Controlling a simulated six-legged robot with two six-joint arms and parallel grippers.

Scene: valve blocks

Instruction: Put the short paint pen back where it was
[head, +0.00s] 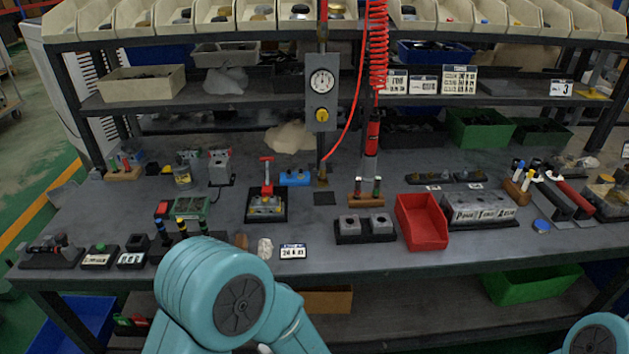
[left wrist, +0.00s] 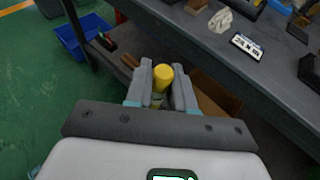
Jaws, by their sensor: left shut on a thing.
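In the left wrist view my left gripper (left wrist: 162,88) is shut on a short pen-like thing with a yellow rounded end (left wrist: 163,76). The rest of it is mostly hidden between the fingers. It is held in front of the workbench's near edge, over the floor side. In the head view my teal left arm hides this gripper. My right gripper is out of view.
Near the bench's front edge are dark upright pieces with coloured bands (head: 182,228), a whitish lump (head: 265,248) and a label plate (head: 292,251). A red bin (head: 422,222) and grey blocks stand right of centre. A red coiled hose (head: 377,45) hangs above the bench.

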